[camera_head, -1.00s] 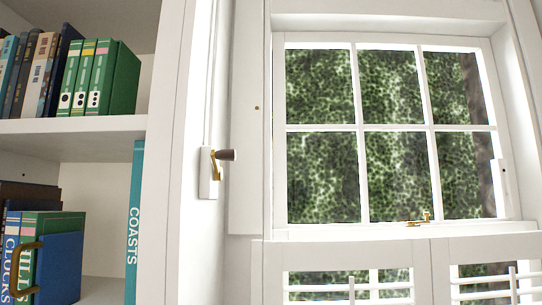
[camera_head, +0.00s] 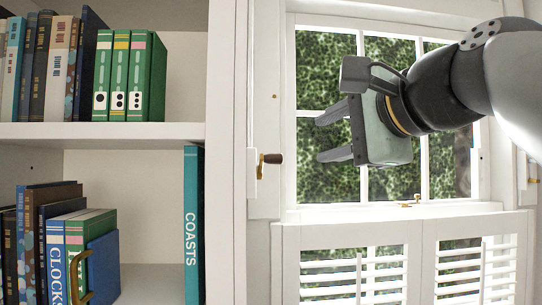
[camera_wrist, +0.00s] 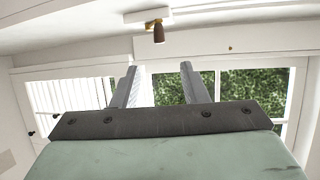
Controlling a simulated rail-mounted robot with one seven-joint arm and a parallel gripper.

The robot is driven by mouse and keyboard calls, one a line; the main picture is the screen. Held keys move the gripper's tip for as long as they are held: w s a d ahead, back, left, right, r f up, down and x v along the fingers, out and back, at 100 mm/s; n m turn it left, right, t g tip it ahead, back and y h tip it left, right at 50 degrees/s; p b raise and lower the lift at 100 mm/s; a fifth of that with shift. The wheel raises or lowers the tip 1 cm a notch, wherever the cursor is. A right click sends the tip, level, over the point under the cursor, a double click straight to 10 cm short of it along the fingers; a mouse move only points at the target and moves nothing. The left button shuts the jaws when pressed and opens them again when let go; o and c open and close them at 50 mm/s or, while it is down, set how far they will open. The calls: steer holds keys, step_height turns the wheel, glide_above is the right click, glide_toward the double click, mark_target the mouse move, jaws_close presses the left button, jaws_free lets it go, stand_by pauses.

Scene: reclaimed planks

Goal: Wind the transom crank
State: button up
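The crank, with a dark brown knob (camera_head: 273,158) and a brass arm (camera_head: 260,168), is mounted on a white plate on the frame left of the window. In the wrist view a crank with a brown knob (camera_wrist: 158,34) shows at the top centre, beyond the fingertips. My gripper (camera_head: 321,138) is open and empty, to the right of the crank and in front of the window. Its two fingers point left towards the crank's side, apart from it. In the wrist view the fingers of my gripper (camera_wrist: 158,68) stand well apart with nothing between them.
A bookshelf (camera_head: 120,134) with several books fills the left side. White louvred shutters (camera_head: 360,270) stand below the window. A brass latch (camera_head: 410,203) is on the window's bottom rail. Another brass fitting (camera_head: 531,180) shows at the right edge. The space between gripper and crank looks clear.

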mark_target(279, 158)
steer(key=p+x, duration=0.4)
steer(key=x, duration=1.2)
steer(key=shift+f, duration=0.15)
jaws_close()
